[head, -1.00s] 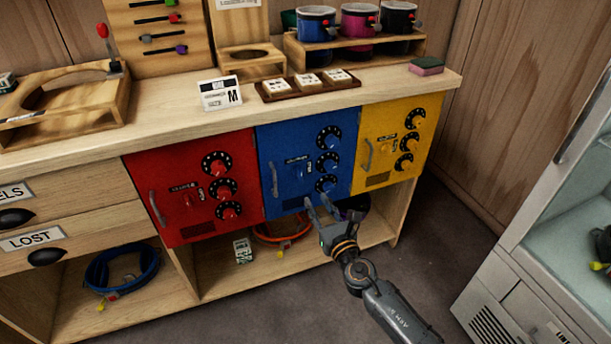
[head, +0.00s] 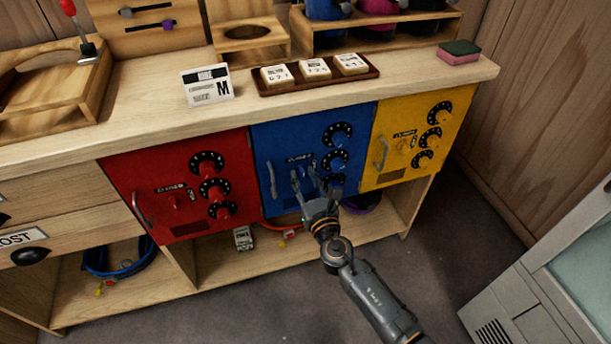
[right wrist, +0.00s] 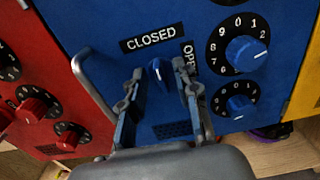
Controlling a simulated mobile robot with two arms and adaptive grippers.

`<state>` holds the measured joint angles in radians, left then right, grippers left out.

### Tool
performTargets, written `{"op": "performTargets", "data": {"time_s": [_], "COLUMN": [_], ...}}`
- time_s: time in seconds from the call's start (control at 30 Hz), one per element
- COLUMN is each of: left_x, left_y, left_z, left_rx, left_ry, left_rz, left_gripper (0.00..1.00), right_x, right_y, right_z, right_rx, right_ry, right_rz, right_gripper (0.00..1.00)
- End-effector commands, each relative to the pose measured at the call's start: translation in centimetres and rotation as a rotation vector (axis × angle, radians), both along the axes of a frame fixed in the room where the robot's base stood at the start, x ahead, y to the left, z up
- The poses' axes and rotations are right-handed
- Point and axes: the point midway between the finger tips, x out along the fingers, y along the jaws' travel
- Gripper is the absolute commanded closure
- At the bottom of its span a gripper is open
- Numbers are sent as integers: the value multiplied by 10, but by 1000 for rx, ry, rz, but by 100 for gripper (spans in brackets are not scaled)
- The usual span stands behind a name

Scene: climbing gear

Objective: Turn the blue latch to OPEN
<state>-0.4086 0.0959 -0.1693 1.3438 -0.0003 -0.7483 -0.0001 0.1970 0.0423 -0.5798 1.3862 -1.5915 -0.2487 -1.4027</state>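The blue latch (right wrist: 160,72) is a small knob on the blue door (head: 270,145). Its white-marked end points up toward the CLOSED label (right wrist: 151,37) in the right wrist view. The OPEN label (right wrist: 189,56) is to its right, partly covered by a finger. My right gripper (right wrist: 159,82) is open, with one finger on each side of the latch. I cannot tell whether either finger touches it. In the head view my right gripper (head: 308,178) is in front of the blue door and partly hides the latch. My left gripper is not in view.
Blue number dials (right wrist: 246,52) are right of the latch, and a metal door handle (right wrist: 92,82) is to its left. The red door (head: 140,175) and yellow door (head: 395,125) flank the blue one. A white cabinet (head: 540,290) stands at the right.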

Motion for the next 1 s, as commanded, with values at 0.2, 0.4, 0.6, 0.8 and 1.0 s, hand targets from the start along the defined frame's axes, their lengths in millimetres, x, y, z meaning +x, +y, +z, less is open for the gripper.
{"op": "performTargets", "data": {"time_s": [0.2, 0.4, 0.6, 0.8, 1.0], "left_x": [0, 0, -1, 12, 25], "left_y": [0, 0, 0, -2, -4], "left_z": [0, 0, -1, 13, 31], "left_rx": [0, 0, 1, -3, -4], "left_ry": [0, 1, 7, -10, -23], "left_rz": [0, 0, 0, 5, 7], "left_gripper": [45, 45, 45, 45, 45], "right_x": [0, 0, 0, 0, 1], "right_y": [0, 0, 0, -1, -1], "right_z": [0, 0, 0, -1, -2], "right_rx": [0, 1, 30, 128, 286], "right_ry": [0, 0, 10, 40, 92], "right_rz": [0, 0, 0, 0, 0], "right_gripper": [100, 100, 100, 100, 100]}}
